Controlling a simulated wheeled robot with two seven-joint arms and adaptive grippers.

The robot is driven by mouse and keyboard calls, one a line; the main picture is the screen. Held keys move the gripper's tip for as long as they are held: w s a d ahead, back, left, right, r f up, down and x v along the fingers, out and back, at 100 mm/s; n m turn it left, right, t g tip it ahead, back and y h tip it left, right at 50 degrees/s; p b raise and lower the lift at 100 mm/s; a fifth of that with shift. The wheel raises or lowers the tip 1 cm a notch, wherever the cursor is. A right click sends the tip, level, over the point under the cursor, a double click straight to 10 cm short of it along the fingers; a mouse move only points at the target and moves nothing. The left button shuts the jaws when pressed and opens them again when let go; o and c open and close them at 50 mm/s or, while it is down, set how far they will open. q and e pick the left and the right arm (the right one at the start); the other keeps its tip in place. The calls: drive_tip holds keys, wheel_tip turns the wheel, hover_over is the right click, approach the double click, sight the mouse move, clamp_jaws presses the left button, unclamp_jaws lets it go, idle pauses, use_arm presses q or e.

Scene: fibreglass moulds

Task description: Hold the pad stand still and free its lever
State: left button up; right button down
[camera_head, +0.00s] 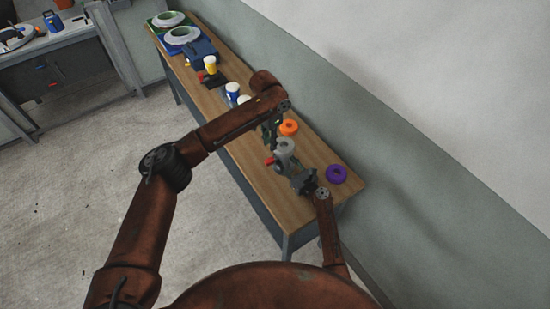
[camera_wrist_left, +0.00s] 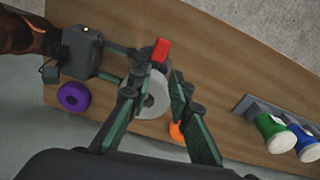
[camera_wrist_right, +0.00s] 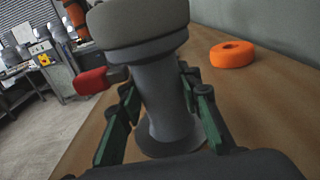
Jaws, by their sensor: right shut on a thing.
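The pad stand (camera_head: 286,147) is grey, with a round pad on top, a slim column and a wide round foot. It stands upright near the table's near end. Its red lever (camera_head: 269,160) sticks out from the side below the pad. My right gripper (camera_head: 298,176) is shut on the stand's column (camera_wrist_right: 165,95), seen between its fingers in the right wrist view. My left gripper (camera_head: 270,134) is open and empty above the stand. In the left wrist view the red lever (camera_wrist_left: 161,51) shows just beyond its fingertips, and the pad (camera_wrist_left: 155,95) lies partly behind them.
An orange ring (camera_head: 288,128) lies behind the stand and a purple ring (camera_head: 336,174) lies near the table's right corner. White-and-blue cups (camera_head: 232,90), a yellow cup (camera_head: 210,63) and round moulds (camera_head: 182,35) stand farther along the wooden table (camera_head: 262,190). A wall runs behind.

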use_arm(q)
drive_tip(key=w+t+h, duration=0.1)
drive_tip(key=w+f+m+h, duration=0.1)
drive_tip(key=w, duration=0.1)
drive_tip(key=w+d+t+h, duration=0.1)
drive_tip(key=w, duration=0.1)
drive_tip(key=shift+w+f+m+t+h, duration=0.2)
drive_tip(key=shift+f+m+t+h, duration=0.1)
drive_tip(key=shift+m, duration=0.1)
clamp_jaws()
drive_tip(key=n+t+h, duration=0.3)
drive_tip(key=n+h, duration=0.9)
drive_tip(key=n, duration=0.3)
approach(278, 138)
drive_tip(key=s+a+f, duration=0.3)
drive_tip(key=a+f, duration=0.4)
drive_tip(key=a, duration=0.2)
drive_tip(key=shift+s+a+n+t, duration=0.1)
drive_tip(key=shift+a+n+t, duration=0.2)
drive_tip(key=shift+a+t, duration=0.1)
